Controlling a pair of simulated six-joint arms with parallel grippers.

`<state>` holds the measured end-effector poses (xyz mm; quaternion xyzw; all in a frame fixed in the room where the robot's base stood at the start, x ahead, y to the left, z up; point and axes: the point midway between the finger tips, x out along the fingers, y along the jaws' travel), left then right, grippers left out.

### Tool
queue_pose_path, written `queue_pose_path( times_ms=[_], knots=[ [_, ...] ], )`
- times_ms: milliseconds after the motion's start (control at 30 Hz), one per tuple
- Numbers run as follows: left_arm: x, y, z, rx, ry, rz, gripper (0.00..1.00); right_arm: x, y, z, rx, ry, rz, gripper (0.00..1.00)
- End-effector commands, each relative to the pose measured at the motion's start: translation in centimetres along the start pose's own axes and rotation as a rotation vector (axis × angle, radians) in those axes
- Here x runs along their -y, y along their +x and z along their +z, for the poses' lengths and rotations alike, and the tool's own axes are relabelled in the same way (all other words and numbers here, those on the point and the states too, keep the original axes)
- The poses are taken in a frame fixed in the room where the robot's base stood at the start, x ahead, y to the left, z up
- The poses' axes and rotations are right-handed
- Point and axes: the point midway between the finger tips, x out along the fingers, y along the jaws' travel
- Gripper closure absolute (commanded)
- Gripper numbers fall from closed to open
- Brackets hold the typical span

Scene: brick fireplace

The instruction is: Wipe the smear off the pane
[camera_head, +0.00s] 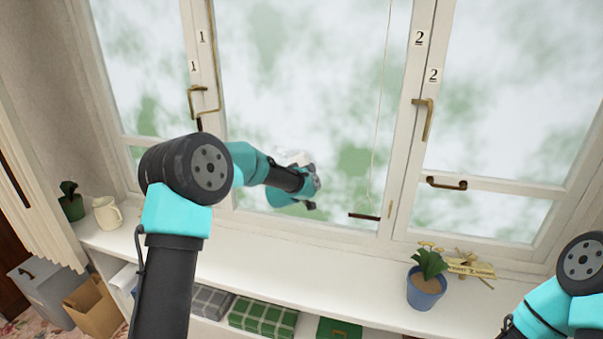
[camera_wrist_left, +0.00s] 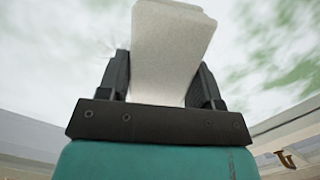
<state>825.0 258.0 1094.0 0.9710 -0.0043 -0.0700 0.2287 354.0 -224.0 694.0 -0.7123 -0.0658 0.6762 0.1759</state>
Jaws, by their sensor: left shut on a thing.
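The window pane (camera_head: 290,80) fills the upper middle of the head view, with blurred green and white behind it. A pale, whitish patch, perhaps the smear, shows on it by my left wrist, partly hidden by the arm. My left gripper (camera_wrist_left: 163,85) is shut on a light grey pad (camera_wrist_left: 172,40), which sticks up between its two black fingers in the left wrist view. In the head view my left arm reaches to the middle pane, and its wrist hides the fingers and most of the pad. My right gripper is out of view; only part of that arm shows at lower right.
Brass handles (camera_head: 426,118) stick out from the window frames. A cord with a dark bar (camera_head: 364,216) hangs before the pane. On the white sill stand a blue plant pot (camera_head: 425,290), a cream jug (camera_head: 107,212) and a green pot (camera_head: 71,205). The middle sill is clear.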

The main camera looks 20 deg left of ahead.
Motion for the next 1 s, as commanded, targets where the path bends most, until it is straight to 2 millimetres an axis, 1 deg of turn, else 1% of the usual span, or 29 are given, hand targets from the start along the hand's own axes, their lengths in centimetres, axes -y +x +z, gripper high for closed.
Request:
queue_pose_path(
  times_ms=[33,500,1000],
  knots=[
    [-0.5,0.1,0.1,-0.001,0.003,0.006,0.6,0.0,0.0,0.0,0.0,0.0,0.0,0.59],
    [-3.1,0.1,1.4,0.0,0.002,0.006,0.6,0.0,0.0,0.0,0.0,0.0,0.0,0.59],
    [-3.5,0.1,1.7,0.0,0.001,0.002,0.6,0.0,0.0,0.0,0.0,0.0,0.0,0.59]
  ],
)
